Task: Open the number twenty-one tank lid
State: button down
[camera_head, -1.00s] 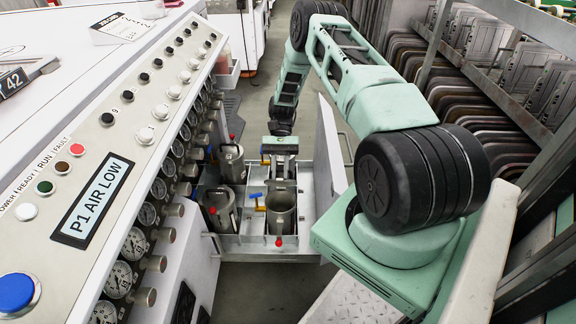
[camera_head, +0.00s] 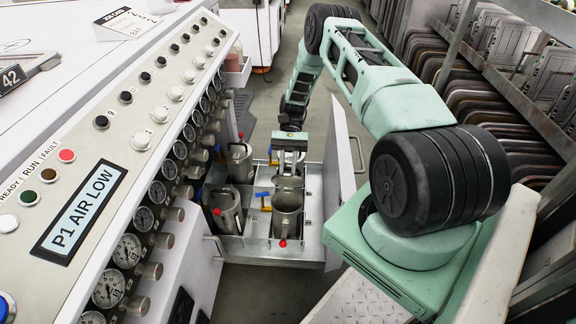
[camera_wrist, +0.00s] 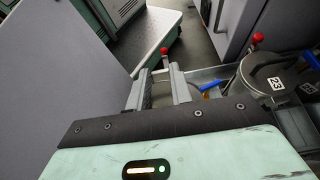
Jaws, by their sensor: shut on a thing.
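My gripper (camera_head: 289,168) reaches down over the far right part of an open metal drawer (camera_head: 262,254). No number twenty-one label is readable. A round metal lid (camera_wrist: 282,78) at the right of the wrist view has a label that looks like 23, a clamp and a red knob (camera_wrist: 257,38). Metal tanks (camera_head: 240,163), (camera_head: 225,208) and (camera_head: 287,210) stand in the drawer near my gripper.
The drawer's grey front panel (camera_head: 340,150) stands upright close right of my gripper. A control panel with gauges (camera_head: 130,245) lines the left. A rack of dark plates (camera_head: 500,100) stands at the right. Blue and yellow handles (camera_head: 264,200) lie between the tanks.

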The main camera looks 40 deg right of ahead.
jog(key=shift+r, duration=0.1)
dwell(0.6)
jog(key=c, duration=1.2)
grip_release()
jog(key=shift+c, duration=0.2)
jog(key=shift+d, duration=0.1)
jog(key=v, duration=1.2)
